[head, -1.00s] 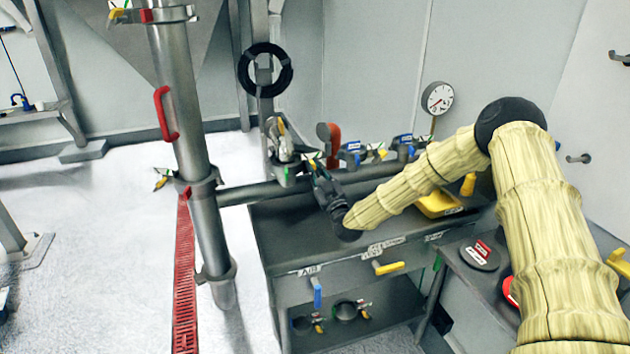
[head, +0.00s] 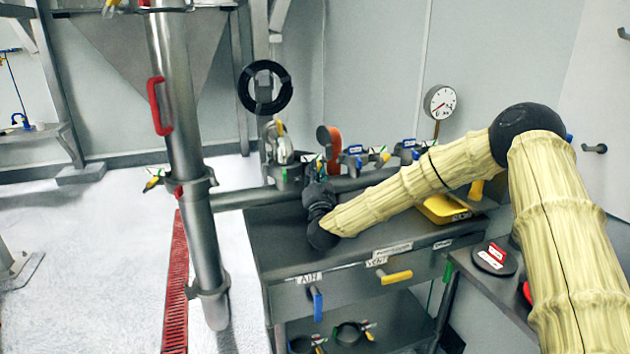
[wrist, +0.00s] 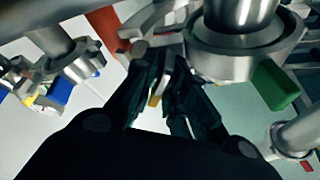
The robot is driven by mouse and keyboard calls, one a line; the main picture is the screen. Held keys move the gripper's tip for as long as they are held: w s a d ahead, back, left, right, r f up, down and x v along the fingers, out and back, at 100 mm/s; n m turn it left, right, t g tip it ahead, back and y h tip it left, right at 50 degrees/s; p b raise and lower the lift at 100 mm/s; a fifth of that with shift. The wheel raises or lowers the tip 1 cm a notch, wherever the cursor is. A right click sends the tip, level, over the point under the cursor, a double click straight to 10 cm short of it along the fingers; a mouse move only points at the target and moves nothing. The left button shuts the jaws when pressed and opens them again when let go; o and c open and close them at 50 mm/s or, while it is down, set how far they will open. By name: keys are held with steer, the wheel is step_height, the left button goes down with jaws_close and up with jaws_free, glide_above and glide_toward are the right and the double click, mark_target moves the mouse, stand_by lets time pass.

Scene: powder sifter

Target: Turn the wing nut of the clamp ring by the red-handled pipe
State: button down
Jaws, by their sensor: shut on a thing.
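A metal clamp ring (wrist: 235,55) with a green tab (wrist: 275,85) fills the upper right of the wrist view. My gripper (wrist: 160,68) is beside it, its dark fingers shut on the wing nut (wrist: 155,98), of which only a small yellow part shows between them. An orange-red handle (head: 333,143) stands just behind my gripper (head: 318,188) in the head view; a red part (wrist: 104,25) also shows in the wrist view. My gripper hides most of the clamp there. A separate upright pipe (head: 184,135) at left carries a red handle (head: 159,105).
Clamps with blue tabs (head: 354,150) line the horizontal pipe to the right; one is close at the left of the wrist view (wrist: 60,90). A dark cabinet (head: 285,235) stands under my arm. A gauge (head: 440,102) is behind. Floor at left is open.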

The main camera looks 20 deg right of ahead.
steer(key=shift+m+g+h+b, duration=0.3)
steer(key=shift+m+h+b, duration=0.35)
steer(key=shift+m, duration=0.85)
steer(key=c, duration=1.6)
jaws_free()
steer(key=v, duration=1.2)
steer(key=shift+a, duration=0.1)
